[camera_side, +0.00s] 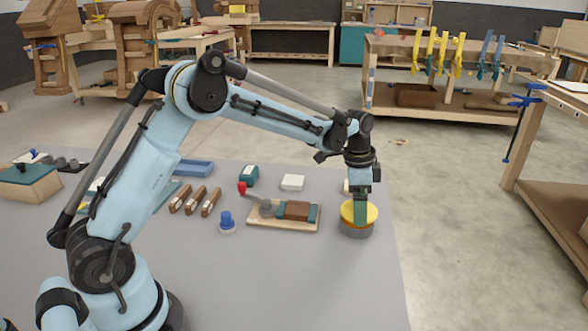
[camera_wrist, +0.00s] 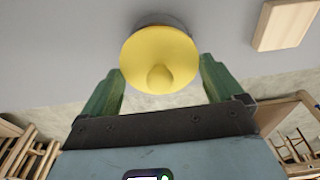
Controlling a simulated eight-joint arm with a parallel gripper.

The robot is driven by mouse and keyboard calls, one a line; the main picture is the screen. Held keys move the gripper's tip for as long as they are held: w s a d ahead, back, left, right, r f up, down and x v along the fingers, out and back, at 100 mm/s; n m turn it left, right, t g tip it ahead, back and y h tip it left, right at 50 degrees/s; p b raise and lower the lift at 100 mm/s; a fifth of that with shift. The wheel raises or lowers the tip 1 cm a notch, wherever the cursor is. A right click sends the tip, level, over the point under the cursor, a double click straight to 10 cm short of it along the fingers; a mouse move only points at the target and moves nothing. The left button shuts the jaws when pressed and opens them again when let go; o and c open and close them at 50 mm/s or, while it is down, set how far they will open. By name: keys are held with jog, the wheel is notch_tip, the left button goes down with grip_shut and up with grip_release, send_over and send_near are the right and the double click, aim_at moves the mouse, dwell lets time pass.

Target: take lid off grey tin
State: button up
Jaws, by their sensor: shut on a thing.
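The grey tin (camera_side: 356,231) stands near the right edge of the grey table. Its yellow round lid (camera_side: 347,211) sits at the top of the tin, and I cannot tell whether there is a gap between them. My gripper (camera_side: 360,216) points down at the lid and is shut on it. In the wrist view, the green fingers of my gripper (camera_wrist: 159,84) stand on either side of the yellow lid (camera_wrist: 150,55), with its rounded knob towards the camera. Only a thin grey arc of the tin (camera_wrist: 172,20) shows behind the lid.
Left of the tin lies a wooden board (camera_side: 258,222) with a red-knobbed lever. A blue-topped piece (camera_side: 227,220), several wood-handled tools (camera_side: 195,200), a white block (camera_side: 292,182) and a blue tray (camera_side: 195,167) lie further left and back. The table front is clear.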

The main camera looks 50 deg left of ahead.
jog(key=r, duration=0.2)
jog(key=d+r, duration=0.1)
jog(key=shift+s+d, duration=0.1)
jog(key=shift+s, duration=0.25)
jog(key=s+d+r, duration=0.5)
jog(key=d+r, duration=0.1)
jog(key=d, duration=0.3)
jog(key=s+d+f, duration=0.3)
jog(key=s+d, duration=0.3)
jog(key=s, duration=0.4)
send_over(359, 264)
jog(key=f, duration=0.6)
jog(key=shift+s+a+f, duration=0.1)
jog(key=shift+s+f, duration=0.05)
jog(key=shift+s, duration=0.15)
jog(key=shift+f, duration=2)
jog(key=shift+f, duration=0.1)
jog(key=o, duration=0.6)
jog(key=shift+o, duration=0.3)
